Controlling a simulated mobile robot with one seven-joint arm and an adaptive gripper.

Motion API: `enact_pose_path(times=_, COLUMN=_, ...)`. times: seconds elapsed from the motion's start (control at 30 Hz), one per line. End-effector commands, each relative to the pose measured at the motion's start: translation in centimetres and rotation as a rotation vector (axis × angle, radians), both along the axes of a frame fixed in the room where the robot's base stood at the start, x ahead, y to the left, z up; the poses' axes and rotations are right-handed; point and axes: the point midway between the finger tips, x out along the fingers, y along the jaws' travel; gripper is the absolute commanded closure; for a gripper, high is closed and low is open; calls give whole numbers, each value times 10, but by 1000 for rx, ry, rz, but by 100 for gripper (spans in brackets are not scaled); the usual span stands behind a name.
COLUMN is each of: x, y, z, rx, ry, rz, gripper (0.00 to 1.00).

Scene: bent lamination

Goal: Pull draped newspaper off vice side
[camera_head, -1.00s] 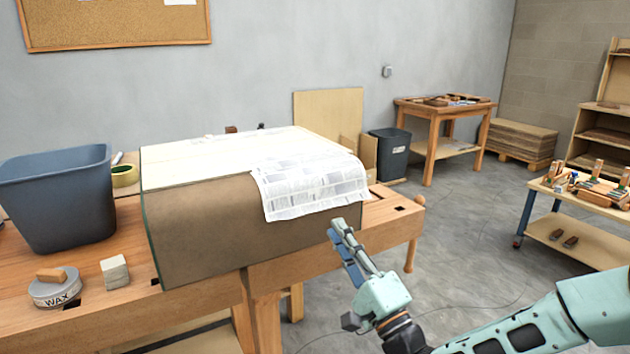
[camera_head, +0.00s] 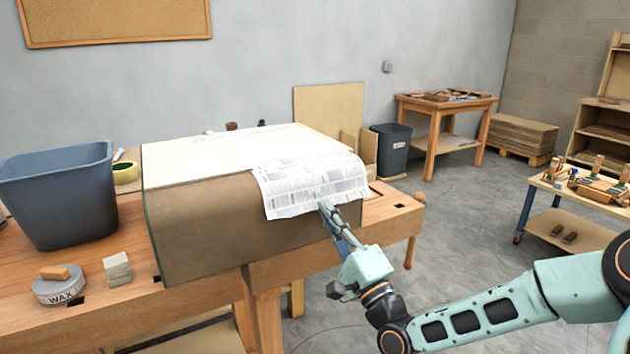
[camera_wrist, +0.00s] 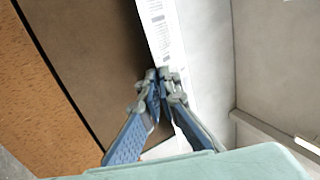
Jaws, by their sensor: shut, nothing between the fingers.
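The newspaper (camera_head: 312,183) lies draped over the right end of the large brown curved form (camera_head: 205,232), hanging down its front face. My gripper (camera_head: 326,206) is at the lower right part of the hanging edge, and its fingers are shut with nothing held. In the wrist view my gripper (camera_wrist: 164,74) has its fingertips together beside the printed sheet (camera_wrist: 160,30). I cannot tell whether the tips touch the paper. The vice itself is not clearly visible; a wooden handle (camera_head: 409,252) hangs at the right end of the workbench (camera_head: 385,222).
On the bench, a blue-grey bin (camera_head: 60,195), a wax tin (camera_head: 58,287), a pale block (camera_head: 117,269) and a tape roll (camera_head: 125,173) stand to the left. A dark waste bin (camera_head: 391,150) and a wooden table (camera_head: 445,100) stand behind. The floor right of the bench is open.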

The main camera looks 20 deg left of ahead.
Motion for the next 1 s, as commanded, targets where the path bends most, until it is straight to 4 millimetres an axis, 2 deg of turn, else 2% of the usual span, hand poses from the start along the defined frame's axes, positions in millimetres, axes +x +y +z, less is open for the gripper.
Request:
enact_pose_path(times=0.5, x=0, y=0, z=0, rx=-2, ry=2, rz=0, gripper=100)
enact_pose_path(times=1.0, x=-4, y=-5, z=8, rx=-1, ry=2, rz=-1, gripper=100)
